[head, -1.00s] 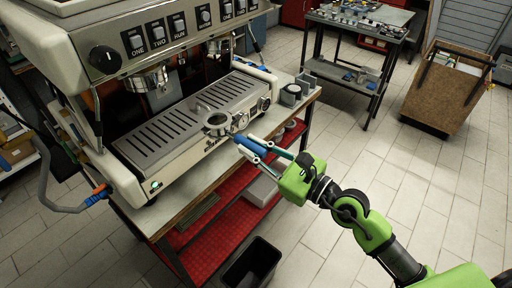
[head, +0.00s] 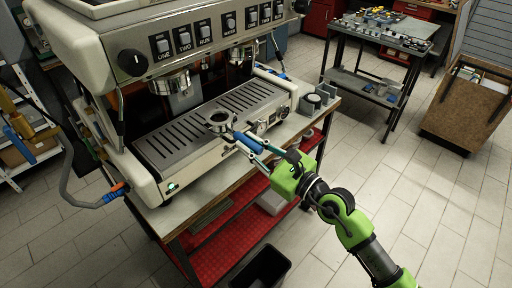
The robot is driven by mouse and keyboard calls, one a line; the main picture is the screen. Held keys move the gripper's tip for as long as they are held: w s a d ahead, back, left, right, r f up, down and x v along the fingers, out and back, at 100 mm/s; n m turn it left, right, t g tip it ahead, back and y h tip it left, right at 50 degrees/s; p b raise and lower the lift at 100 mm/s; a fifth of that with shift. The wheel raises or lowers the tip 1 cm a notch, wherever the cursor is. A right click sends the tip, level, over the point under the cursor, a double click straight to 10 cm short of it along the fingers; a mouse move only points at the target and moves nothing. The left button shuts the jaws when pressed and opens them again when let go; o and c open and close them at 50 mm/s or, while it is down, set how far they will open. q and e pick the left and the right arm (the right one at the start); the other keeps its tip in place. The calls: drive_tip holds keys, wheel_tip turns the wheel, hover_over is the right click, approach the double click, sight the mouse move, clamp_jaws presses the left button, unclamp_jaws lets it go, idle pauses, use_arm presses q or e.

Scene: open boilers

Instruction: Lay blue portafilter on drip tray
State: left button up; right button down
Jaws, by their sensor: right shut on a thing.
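The blue portafilter has a blue handle (head: 249,143) and a round metal basket (head: 219,121). My right gripper (head: 253,146) is shut on the blue handle, coming in from the lower right. The basket is over the front part of the slotted drip tray (head: 178,141) of the espresso machine. I cannot tell whether the basket touches the tray or is a little above it. My left gripper is not in view.
The espresso machine (head: 160,190) stands on a counter with a red shelf (head: 225,240) below. Group heads (head: 172,84) hang above the tray. A black bin (head: 262,268) is on the floor. A tool table (head: 385,45) is behind.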

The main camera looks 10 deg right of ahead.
sight(241, 139)
drive_tip(key=shift+b+x, duration=0.35)
drive_tip(key=shift+x, duration=1.35)
drive_tip(key=shift+w+a+f+b, duration=0.35)
drive_tip(key=shift+w+a+b, duration=0.2)
drive_tip(key=shift+w, duration=0.25)
drive_tip(key=shift+w+a+f+b, duration=0.4)
drive_tip(key=shift+w+a, duration=0.25)
drive_tip(key=shift+w, duration=0.15)
drive_tip(key=shift+f, duration=0.3)
drive_tip(key=shift+s, duration=0.1)
drive_tip(key=c, duration=1.9)
unclamp_jaws()
drive_tip(key=shift+o, duration=0.3)
